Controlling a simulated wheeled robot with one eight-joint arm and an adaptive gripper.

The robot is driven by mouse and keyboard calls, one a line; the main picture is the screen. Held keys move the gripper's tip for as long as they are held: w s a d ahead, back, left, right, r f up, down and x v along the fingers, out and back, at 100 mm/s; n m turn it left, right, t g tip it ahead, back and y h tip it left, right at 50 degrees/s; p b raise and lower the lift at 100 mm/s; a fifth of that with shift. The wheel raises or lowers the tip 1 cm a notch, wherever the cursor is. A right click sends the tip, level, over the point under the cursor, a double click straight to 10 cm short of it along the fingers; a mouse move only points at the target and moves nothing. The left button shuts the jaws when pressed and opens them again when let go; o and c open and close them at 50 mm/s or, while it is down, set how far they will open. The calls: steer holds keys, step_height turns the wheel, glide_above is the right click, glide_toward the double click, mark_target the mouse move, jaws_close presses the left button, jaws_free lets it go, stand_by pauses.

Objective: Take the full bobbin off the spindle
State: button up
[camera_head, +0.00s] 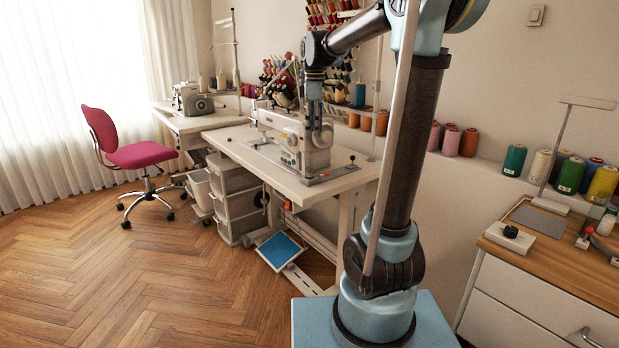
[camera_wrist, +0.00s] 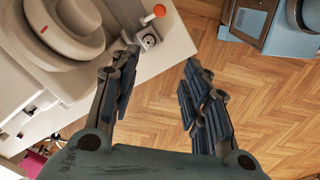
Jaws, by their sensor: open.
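The spindle itself is hidden. My gripper (camera_wrist: 158,58) is open and empty, its two dark fingers spread. The left fingertip lies close beside the bobbin in the picture, and the right finger is over the floor. In the head view my gripper (camera_head: 314,128) hangs down at the right end of the sewing machine (camera_head: 285,135).
The sewing machine's rounded end (camera_wrist: 65,35) stands close left of my gripper. The white sewing table (camera_head: 225,140) ends just right of the winder, with open floor (camera_wrist: 230,115) beyond. Thread cones stand behind, and a wooden-topped cabinet (camera_head: 560,265) is at right.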

steer(key=w+a+n, duration=0.1)
steer(key=w, duration=0.1)
glide_toward(309, 174)
steer(key=f, duration=0.2)
steer(key=w+f, duration=0.1)
steer(key=f, duration=0.5)
steer(key=shift+w+d+f, duration=0.1)
steer(key=shift+w+f, duration=0.1)
stand_by(0.3)
steer(key=shift+c, duration=0.2)
steer(key=c, duration=0.8)
